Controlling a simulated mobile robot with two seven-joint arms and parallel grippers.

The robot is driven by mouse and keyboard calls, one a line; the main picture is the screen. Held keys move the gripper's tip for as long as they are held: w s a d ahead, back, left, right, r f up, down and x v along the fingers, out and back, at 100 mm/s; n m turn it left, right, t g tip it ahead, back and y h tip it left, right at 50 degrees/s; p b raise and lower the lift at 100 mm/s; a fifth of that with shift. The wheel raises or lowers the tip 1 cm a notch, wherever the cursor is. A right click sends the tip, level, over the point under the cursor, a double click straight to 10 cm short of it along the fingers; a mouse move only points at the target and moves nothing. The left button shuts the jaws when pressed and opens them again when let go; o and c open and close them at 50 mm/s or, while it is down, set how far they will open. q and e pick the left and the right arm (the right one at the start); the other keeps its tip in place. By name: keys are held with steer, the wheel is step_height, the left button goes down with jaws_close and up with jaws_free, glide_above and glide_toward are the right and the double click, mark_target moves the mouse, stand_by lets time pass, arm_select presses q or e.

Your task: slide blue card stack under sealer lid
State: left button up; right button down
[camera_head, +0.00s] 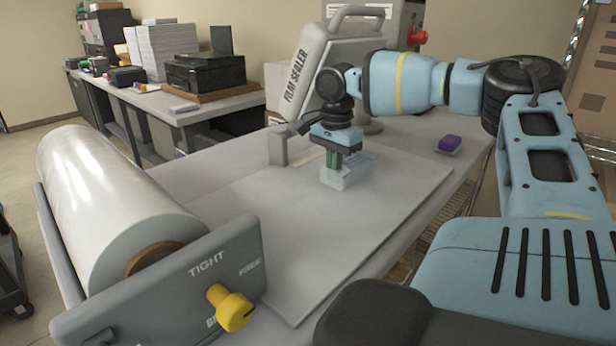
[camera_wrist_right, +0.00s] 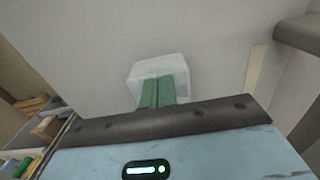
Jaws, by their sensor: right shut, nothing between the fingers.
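The film sealer's grey lid (camera_head: 310,62), marked FILM SEALER, stands raised and tilted at the back of the worktable. A pale, translucent, film-like block (camera_head: 357,167) sits on the flat grey plate in front of it. It looks whitish rather than blue, and I cannot tell whether cards are inside. It also shows in the right wrist view (camera_wrist_right: 174,64). My right gripper (camera_head: 333,168) points down at this block with its green fingers (camera_wrist_right: 159,92) shut and empty. The fingers overlap the block in both views; contact is unclear. My left gripper is out of view.
A large film roll (camera_head: 95,185) with a yellow knob (camera_head: 233,308) stands at left front. A purple item (camera_head: 450,143) lies near the table's right edge. The grey plate (camera_head: 270,225) is clear in front of the block. A printer (camera_head: 205,72) stands on the back bench.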

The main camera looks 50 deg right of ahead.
mark_target(352, 160)
steer(key=d, duration=0.4)
steer(key=s+d+b, duration=0.1)
steer(key=d, duration=0.1)
steer(key=shift+d+f, duration=0.15)
steer(key=shift+d, duration=0.25)
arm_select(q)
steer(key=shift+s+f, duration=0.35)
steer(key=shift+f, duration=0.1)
arm_select(e)
steer(key=shift+r, duration=0.2)
